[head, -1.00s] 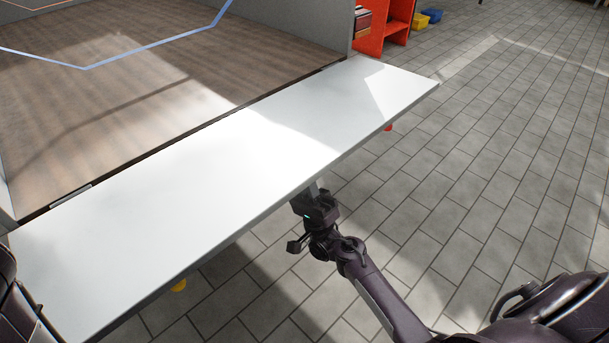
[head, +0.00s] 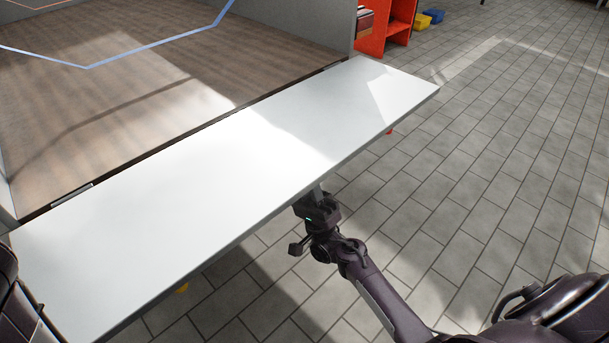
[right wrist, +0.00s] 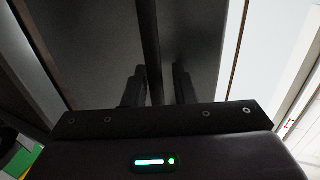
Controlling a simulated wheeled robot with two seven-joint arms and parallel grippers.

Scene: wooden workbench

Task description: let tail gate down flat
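The tail gate (head: 210,185) is a long white panel, folded outward from the edge of the wood-floored bed and lying close to flat. I cannot tell whether it is fully level. My right gripper (head: 314,194) is at the middle of the gate's outer edge, its fingertips partly hidden under the panel. In the right wrist view, my right gripper's two fingers (right wrist: 158,84) stand apart, with a dark narrow bar or edge between them and a gap on its right side. My left arm shows at the left border; its gripper is out of view.
The bed floor (head: 110,100) is brown wood with grey side walls. A blue line (head: 88,67) crosses above it. An orange-red shelf (head: 385,28) and yellow and blue bins (head: 428,19) stand behind. The tiled floor (head: 480,180) at right is clear.

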